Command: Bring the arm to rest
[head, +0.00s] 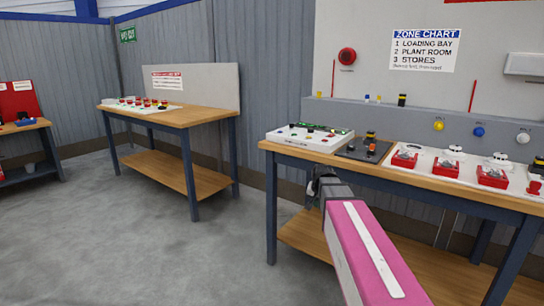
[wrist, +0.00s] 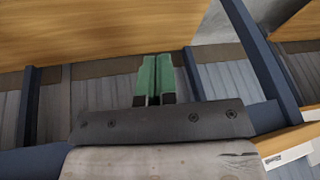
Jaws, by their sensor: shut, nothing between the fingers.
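My gripper (wrist: 155,82) shows in the wrist view as two green fingers side by side, closed together with nothing held. In the head view my arm reaches forward from the lower right, with a pink link and a dark grey end. The gripper (head: 318,190) there is small and partly hidden by the arm, in front of the near bench's left part and below its top edge. In the wrist view the fingers point toward a wooden surface and grey ribbed wall panels, apart from any object that I can make out.
The near workbench (head: 283,148) holds a white panel (head: 310,137), a dark plate (head: 364,148) and several red units (head: 447,168). It has a lower wooden shelf (head: 303,234). A second bench (head: 185,118) stands further left. The grey floor (head: 150,250) between them is clear.

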